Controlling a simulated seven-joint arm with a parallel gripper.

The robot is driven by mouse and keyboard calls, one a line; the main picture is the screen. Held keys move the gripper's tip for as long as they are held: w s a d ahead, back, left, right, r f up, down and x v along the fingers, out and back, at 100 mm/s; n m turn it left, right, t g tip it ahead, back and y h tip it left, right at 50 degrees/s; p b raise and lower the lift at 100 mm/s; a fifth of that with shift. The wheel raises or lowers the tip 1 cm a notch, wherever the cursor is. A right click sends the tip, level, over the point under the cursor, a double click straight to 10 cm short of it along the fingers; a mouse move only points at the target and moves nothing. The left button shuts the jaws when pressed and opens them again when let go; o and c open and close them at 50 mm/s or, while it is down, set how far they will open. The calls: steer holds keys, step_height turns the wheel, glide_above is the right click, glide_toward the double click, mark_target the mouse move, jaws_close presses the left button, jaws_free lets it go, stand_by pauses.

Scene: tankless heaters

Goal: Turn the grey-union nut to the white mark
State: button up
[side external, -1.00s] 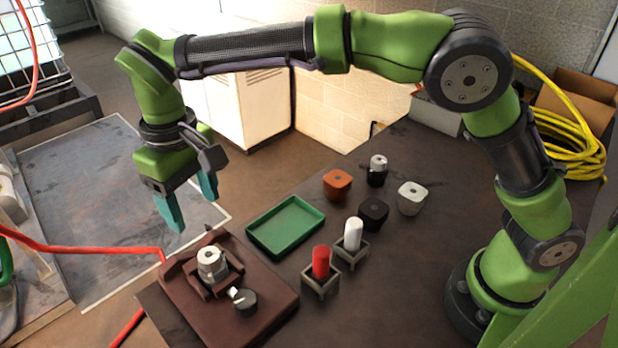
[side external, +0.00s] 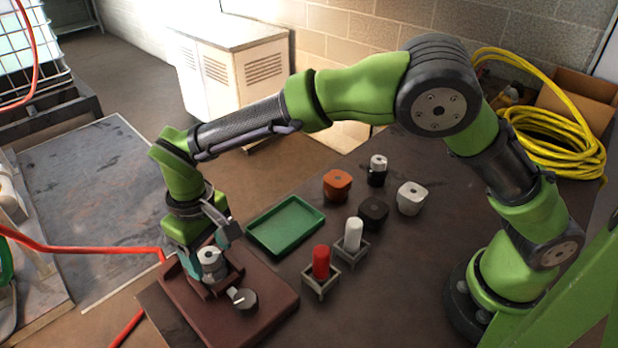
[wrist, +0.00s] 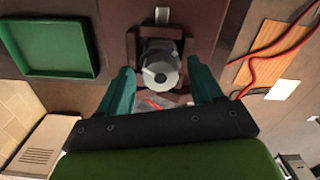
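The grey union nut (side external: 210,262) stands upright in a brown clamp-like holder (wrist: 132,48) on a dark brown base block (side external: 275,308). Its pale round top (wrist: 160,75) faces the wrist camera. My gripper (side external: 208,256) is lowered at the nut. In the wrist view my gripper (wrist: 160,70) is open, with one teal finger on each side of the nut and a visible gap on both sides. The fingertips are partly hidden in the side view.
A green tray (side external: 286,228) lies beside the base block. A red peg (side external: 320,262) and a white peg (side external: 353,234) stand in small holders. Orange, black and white blocks (side external: 411,198) stand farther back. A red hose (side external: 90,250) reaches the block's left side.

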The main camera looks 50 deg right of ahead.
steer(key=c, duration=1)
steer(key=shift+c, duration=0.2)
steer(key=m, duration=0.4)
steer(key=shift+m, duration=0.3)
steer(key=m, duration=0.5)
steer(key=shift+a+m, duration=0.1)
steer(key=shift+m, duration=0.2)
steer(key=m, duration=0.9)
steer(key=shift+w+r, duration=0.1)
steer(key=shift+m, duration=0.4)
